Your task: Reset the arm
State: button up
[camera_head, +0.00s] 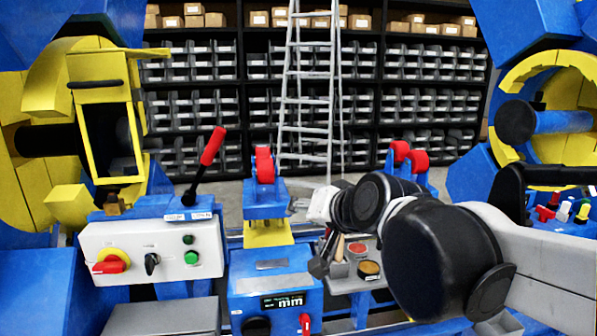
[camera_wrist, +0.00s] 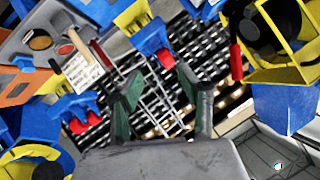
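My arm reaches in from the right in the head view, with its large dark joint (camera_head: 440,260) in front of the bench. In the wrist view my gripper (camera_wrist: 160,82) shows two dark green-grey fingers standing well apart, with nothing between them. Past the fingers are the shelves and ladder, seen tilted. In the head view the end of my arm is near the middle, over a small grey tray (camera_head: 350,286), and the fingers are hard to make out there. I cannot tell their exact height above the tray.
A control box (camera_head: 152,252) with knobs and a red-handled lever (camera_head: 212,148) stands left. Blue-yellow positioner parts flank both sides. The tray holds round coloured pads and a hammer (camera_wrist: 80,45). A ladder (camera_head: 306,90) and bin shelves (camera_head: 410,95) stand behind.

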jog(key=s+d+f+n+g+h, duration=0.1)
jog(key=s+d+f+g+h, duration=0.4)
jog(key=s+d+f, duration=1.25)
notch_tip(320, 180, up, 16)
jog(key=s+d+t+p, duration=0.1)
jog(key=p, duration=1.1)
jog(key=shift+d+f+h, duration=0.25)
jog(key=shift+h, duration=0.05)
